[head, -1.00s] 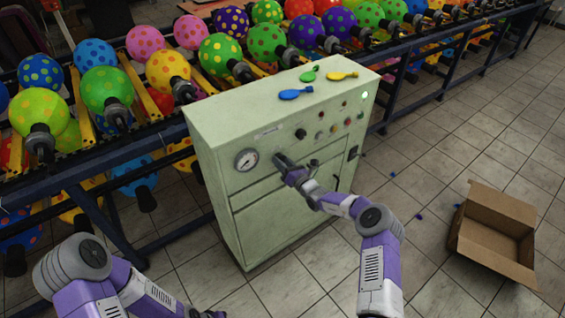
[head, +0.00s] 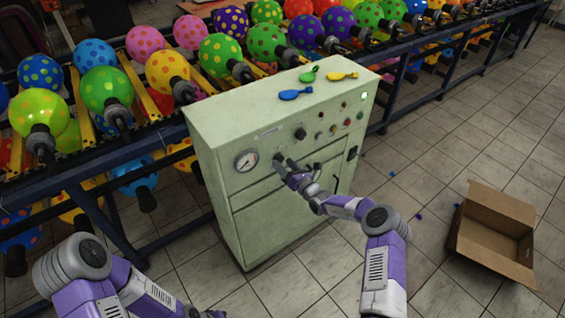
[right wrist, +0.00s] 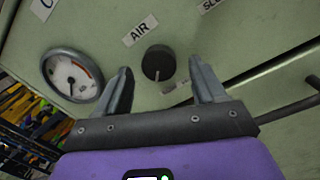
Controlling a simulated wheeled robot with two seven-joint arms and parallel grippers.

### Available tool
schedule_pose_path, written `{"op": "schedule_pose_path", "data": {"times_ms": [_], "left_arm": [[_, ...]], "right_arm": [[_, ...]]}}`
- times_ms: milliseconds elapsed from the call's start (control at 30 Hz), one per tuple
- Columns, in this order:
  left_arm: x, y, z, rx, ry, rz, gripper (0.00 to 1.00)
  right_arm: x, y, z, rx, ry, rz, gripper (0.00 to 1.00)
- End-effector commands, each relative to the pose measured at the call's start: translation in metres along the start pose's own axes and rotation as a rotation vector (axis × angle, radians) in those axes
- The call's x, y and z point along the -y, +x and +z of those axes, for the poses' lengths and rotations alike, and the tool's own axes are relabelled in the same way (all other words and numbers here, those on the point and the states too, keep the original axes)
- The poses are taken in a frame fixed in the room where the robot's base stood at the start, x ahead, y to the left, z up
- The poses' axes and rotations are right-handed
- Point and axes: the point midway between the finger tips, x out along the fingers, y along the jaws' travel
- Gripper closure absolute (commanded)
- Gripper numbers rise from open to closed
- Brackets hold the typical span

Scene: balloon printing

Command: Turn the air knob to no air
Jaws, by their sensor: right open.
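The air knob (right wrist: 158,63) is a round black dial under an "AIR" label (right wrist: 139,31) on the pale green machine (head: 235,185). Its white pointer mark faces the lower edge of the right wrist view, toward a small plate (right wrist: 177,88) whose text I cannot read. My right gripper (right wrist: 163,80) is open and empty. Its two fingers are on either side of the knob in that view, apart from it. In the head view, my right gripper (head: 284,162) is at the machine's front, right of the gauge. My left gripper (head: 207,313) barely shows at the bottom edge.
A round pressure gauge (head: 246,161) is left of the knob. Uninflated balloons (head: 296,94) lie on top. An open cardboard box (head: 492,238) stands on the floor at right.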

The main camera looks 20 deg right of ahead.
Motion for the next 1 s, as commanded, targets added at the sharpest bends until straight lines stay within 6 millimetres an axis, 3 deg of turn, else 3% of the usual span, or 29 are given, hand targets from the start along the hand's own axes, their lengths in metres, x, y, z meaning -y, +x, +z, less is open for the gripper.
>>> {"op": "schedule_pose_path", "data": {"times_ms": [200,400,1000], "left_arm": [[-0.004,-0.010,0.000,0.000,0.000,0.000,1.00],[-0.005,-0.013,0.001,0.000,0.000,0.000,1.00],[-0.005,-0.013,0.001,0.000,0.000,0.000,1.00]], "right_arm": [[0.000,-0.035,0.002,0.000,0.001,-0.002,0.31],[0.000,-0.054,0.002,0.001,-0.001,-0.001,0.31],[-0.002,-0.057,-0.001,-0.007,-0.005,0.005,0.31]]}}
